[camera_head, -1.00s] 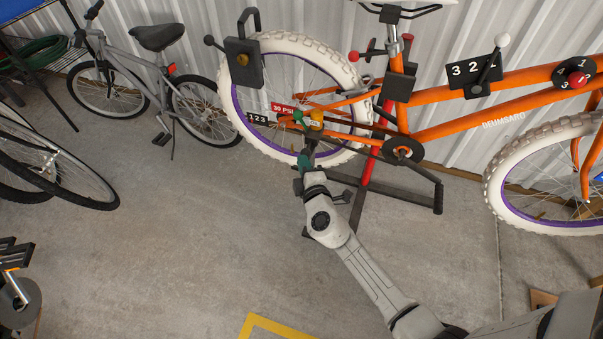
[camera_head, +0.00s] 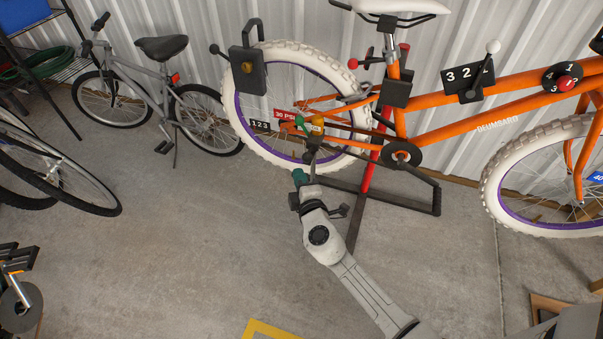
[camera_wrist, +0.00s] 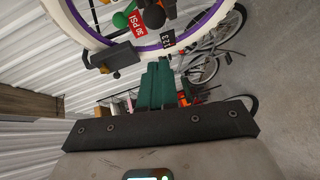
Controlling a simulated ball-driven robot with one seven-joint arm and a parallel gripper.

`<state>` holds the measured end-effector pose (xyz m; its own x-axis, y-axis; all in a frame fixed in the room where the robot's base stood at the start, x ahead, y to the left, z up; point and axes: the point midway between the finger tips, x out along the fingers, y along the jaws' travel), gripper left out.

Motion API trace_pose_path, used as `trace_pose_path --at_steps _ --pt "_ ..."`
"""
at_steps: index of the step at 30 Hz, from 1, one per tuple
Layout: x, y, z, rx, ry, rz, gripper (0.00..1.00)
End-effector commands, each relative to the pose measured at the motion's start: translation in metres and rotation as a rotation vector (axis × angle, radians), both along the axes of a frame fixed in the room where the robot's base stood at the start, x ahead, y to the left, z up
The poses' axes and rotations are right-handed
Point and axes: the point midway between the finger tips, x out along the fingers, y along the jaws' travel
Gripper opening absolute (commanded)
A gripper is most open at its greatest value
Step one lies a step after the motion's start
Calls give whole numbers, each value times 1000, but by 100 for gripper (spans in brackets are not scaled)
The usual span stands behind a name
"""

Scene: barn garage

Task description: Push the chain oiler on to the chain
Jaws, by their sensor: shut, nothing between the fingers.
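The orange bike's chain (camera_head: 362,136) runs from the rear hub to the dark crank. An amber, bottle-like piece (camera_head: 317,122), which looks like the chain oiler, sits by the rear hub. Whether it touches the chain I cannot tell. A green ball knob (camera_head: 299,121) is just left of it; it also shows in the wrist view (camera_wrist: 121,19). My gripper (camera_head: 299,173), with teal fingers, is shut and empty, below and apart from the amber piece. In the wrist view its closed fingers (camera_wrist: 156,84) point toward the rear wheel.
A red and dark stand (camera_head: 367,178) reaches onto the floor right of my gripper. A grey bike (camera_head: 165,88) stands at left. The concrete floor (camera_head: 190,240) left of my arm is clear.

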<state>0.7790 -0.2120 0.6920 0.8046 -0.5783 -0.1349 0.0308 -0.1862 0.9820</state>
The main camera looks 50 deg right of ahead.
Motion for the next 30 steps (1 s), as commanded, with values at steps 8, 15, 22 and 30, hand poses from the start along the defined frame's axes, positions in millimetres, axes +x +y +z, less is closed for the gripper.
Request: trace_pose_path --at_steps 8,15,22,30 --pt "-39 28 5 2 2 2 0" --pt "-65 47 9 2 2 1 0" --pt "-71 52 11 1 1 1 0" --pt "-75 45 22 23 -19 -35 0"
